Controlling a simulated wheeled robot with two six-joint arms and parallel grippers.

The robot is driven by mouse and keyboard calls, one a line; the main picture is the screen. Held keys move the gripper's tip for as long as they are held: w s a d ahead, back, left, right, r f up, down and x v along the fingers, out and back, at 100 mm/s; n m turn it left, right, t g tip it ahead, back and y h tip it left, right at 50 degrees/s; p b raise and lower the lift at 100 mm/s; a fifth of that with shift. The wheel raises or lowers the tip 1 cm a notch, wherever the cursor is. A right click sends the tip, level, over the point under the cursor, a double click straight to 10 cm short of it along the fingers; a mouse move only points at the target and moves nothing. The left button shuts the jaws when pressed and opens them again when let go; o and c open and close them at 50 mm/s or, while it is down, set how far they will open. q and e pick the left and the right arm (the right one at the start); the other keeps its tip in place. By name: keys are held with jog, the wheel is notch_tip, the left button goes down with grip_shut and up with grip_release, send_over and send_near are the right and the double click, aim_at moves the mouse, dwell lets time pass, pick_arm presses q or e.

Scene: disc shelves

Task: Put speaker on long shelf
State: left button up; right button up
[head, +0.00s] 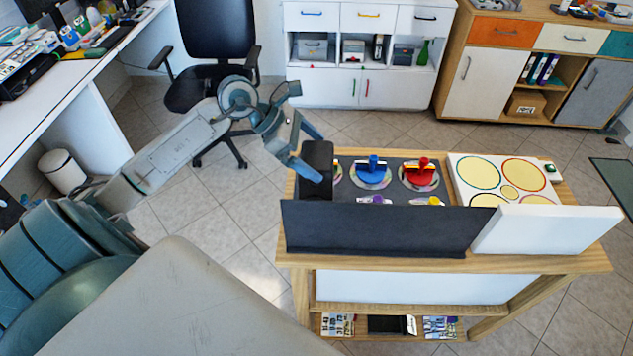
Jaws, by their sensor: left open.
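A black upright box (318,160), which looks like the speaker, stands at the left end of the wooden table. My left gripper (313,148) is open beside it, coming from the left, with its fingertips close to the box. The lower finger overlaps the box's left side; I cannot tell whether it touches. A long black shelf (385,230) with a raised front panel spans the left and middle of the table. Blue-knobbed (372,170) and red-knobbed (419,175) discs lie behind the panel. My right gripper is not in view.
A white panel (545,228) and a white board with coloured circles (500,180) occupy the table's right side. Cabinets (365,60) stand behind. An office chair (210,60) and a white desk (70,90) are at left.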

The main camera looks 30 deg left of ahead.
pick_arm(q)
jog(key=shift+p+x, duration=0.6)
jog(key=shift+x, duration=1.15)
jog(key=shift+a+f, duration=0.1)
jog(key=shift+a, duration=0.05)
jog(key=shift+w, duration=0.1)
jog(key=c, duration=1.8)
jog(key=shift+c, duration=0.2)
